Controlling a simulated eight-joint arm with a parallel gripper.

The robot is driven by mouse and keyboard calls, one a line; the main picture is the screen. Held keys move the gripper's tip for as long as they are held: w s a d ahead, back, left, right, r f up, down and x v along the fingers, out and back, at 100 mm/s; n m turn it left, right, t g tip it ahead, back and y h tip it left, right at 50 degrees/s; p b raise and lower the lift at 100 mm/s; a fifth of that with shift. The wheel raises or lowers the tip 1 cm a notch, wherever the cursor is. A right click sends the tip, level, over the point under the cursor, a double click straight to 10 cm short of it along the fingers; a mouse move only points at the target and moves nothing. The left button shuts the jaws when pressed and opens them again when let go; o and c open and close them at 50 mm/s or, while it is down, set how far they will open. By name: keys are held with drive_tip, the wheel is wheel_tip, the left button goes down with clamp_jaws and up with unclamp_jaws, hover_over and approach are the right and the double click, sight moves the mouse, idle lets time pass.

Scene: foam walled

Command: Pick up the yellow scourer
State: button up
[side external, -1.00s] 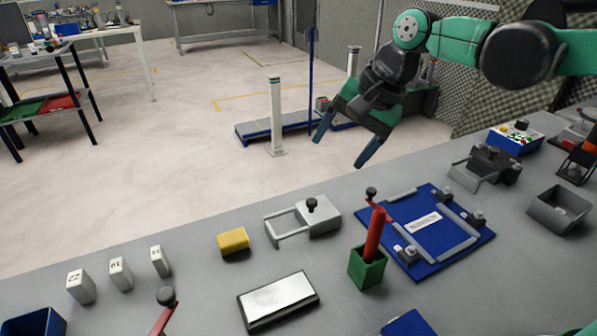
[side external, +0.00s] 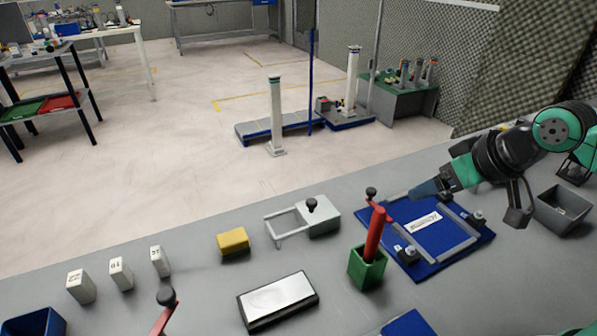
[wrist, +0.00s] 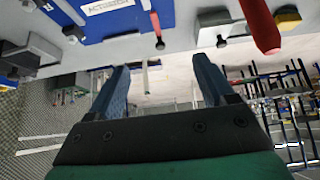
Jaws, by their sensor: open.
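The yellow scourer (side external: 232,241) is a small block lying on the grey bench, left of the silver clamp-like fixture (side external: 318,214). In the wrist view a yellow block that looks like it (wrist: 288,19) shows at the upper right. My gripper (side external: 420,190) is above the back of the blue plate, well to the right of the scourer. In the wrist view its two blue fingers (wrist: 160,66) are apart with nothing held between them.
A green holder (side external: 367,268) with an upright red handle (side external: 375,235) stands between my gripper and the scourer. The blue plate (side external: 430,260) carries grey bars and knobs. A white-topped block (side external: 278,299) lies in front. Three white blocks (side external: 121,272) stand at left.

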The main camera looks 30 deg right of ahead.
idle(0.4)
drive_tip(key=shift+o, duration=0.4)
drive_tip(key=n+g+y, duration=0.4)
drive_tip(key=n+g, duration=0.3)
drive_tip(key=n, duration=1.1)
hover_over(233, 237)
drive_tip(key=d, duration=0.2)
drive_tip(key=f, duration=0.7)
drive_tip(key=shift+w+d+f, duration=0.1)
drive_tip(key=shift+d+f, duration=0.1)
drive_tip(key=shift+f, duration=0.2)
drive_tip(key=shift+a+f+y, duration=0.25)
drive_tip(key=shift+y, duration=0.05)
drive_tip(key=shift+x, duration=2.8)
drive_tip(key=shift+d, duration=0.1)
